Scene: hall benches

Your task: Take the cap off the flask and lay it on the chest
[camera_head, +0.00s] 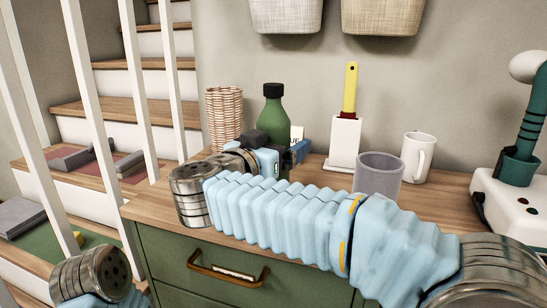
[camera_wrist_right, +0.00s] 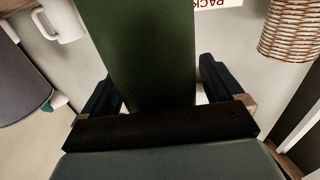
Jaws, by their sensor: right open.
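The green flask (camera_head: 273,112) stands upright on the wooden top of the green chest (camera_head: 150,205), with its black cap (camera_head: 273,90) on. My right gripper (camera_head: 287,158) is at the flask's lower body, below the cap, and partly hides it in the head view. In the right wrist view the flask (camera_wrist_right: 145,45) rises between the two dark fingers of the right gripper (camera_wrist_right: 160,88). The fingers are open, with a gap showing at the right finger. The cap is outside the wrist view. My left gripper is not in view; only part of my left arm shows at lower left.
A wicker basket (camera_head: 224,118) stands left of the flask. To the right are a white block holding a yellow-handled tool (camera_head: 345,140), a grey cup (camera_head: 378,175), a white mug (camera_head: 418,158) and a white device (camera_head: 510,205). Stairs with white balusters lie left.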

